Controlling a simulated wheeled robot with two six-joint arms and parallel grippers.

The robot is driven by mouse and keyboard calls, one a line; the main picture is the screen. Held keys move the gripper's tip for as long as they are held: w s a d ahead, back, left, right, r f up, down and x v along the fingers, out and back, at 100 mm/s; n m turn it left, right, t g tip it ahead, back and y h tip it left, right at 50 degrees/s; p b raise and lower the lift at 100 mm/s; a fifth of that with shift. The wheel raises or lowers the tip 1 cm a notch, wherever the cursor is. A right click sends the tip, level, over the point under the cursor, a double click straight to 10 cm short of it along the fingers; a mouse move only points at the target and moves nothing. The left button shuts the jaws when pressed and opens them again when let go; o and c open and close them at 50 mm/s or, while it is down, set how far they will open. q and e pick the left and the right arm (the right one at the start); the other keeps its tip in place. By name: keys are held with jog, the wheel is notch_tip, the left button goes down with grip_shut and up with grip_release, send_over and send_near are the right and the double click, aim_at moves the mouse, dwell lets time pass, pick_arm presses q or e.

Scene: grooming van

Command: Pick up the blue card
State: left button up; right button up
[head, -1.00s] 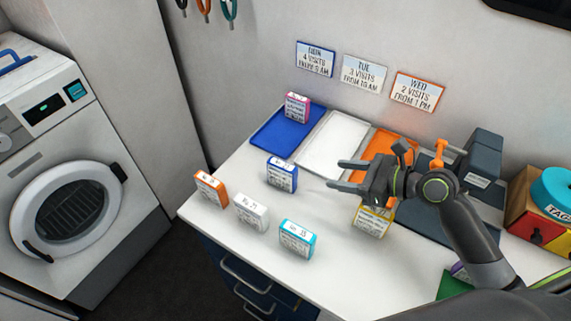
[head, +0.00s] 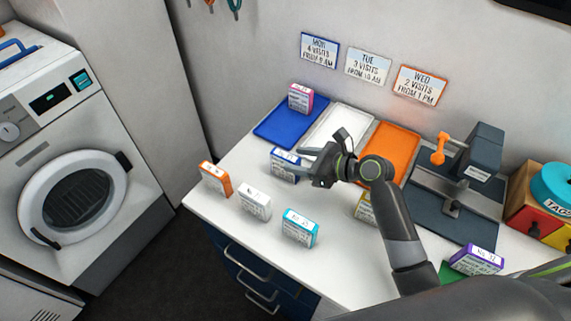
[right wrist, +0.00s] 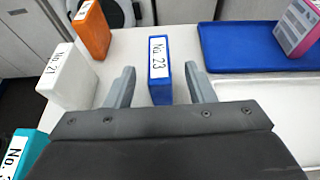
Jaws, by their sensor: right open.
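The blue card (head: 284,165) is a small upright block on the white counter, in front of the blue tray. In the head view my right gripper partly covers it. The right wrist view shows the blue card (right wrist: 160,72) with a white "No. 23" label on its top edge. My right gripper (head: 303,162) is open; in the right wrist view its two fingers (right wrist: 158,84) are spread to either side of the card's near end, with gaps on both sides. My left gripper is not in view.
Orange (head: 215,180), white (head: 254,203) and cyan (head: 299,229) cards stand nearby on the counter. A pink card (head: 301,98) stands on the blue tray (head: 275,131). White (head: 345,115) and orange (head: 398,140) trays lie alongside. A yellow card (head: 364,208) is partly behind my arm.

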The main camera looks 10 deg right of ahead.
aim_at(285, 158)
jog(key=x, duration=0.4)
jog(key=shift+w+a+f+p, duration=0.2)
jog(key=shift+w+a+p, duration=0.05)
jog(key=shift+a+p, duration=0.1)
jog(key=shift+d, duration=0.1)
jog(key=shift+c, duration=0.3)
jog(key=c, duration=1)
